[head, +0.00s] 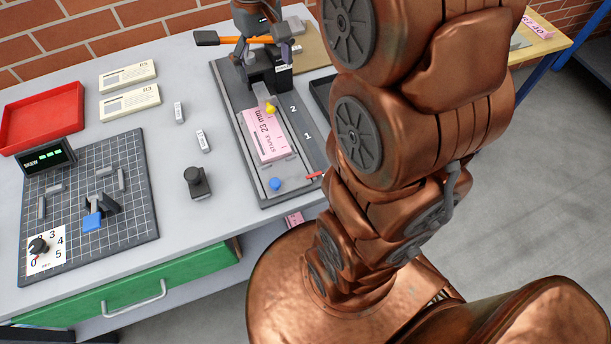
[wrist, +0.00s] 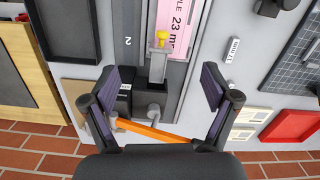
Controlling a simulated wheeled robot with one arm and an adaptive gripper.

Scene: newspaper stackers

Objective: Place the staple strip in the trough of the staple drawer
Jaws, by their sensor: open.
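The stapler (head: 270,75) stands at the back of a dark grey base plate. A narrow grey part with a yellow knob (head: 270,107) extends from its front and looks like the staple drawer (wrist: 157,68); I cannot make out its trough. A pink "STAPLE 23 mm" piece (head: 266,138) lies in front of the knob. Several thin grey bars, perhaps staple strips (head: 41,207), lie on the black gridded mat (head: 135,215). My gripper (wrist: 161,76) is open and empty, above the stapler end of the base. Its fingers straddle the drawer and the orange lever in the wrist view.
An orange lever (head: 258,39) sticks out at the stapler. A blue knob (head: 275,184) sits at the base's front. Small white labelled blocks (head: 203,141), a black knobbed piece (head: 197,182), cream cards (head: 130,103) and a red tray (head: 45,117) are left.

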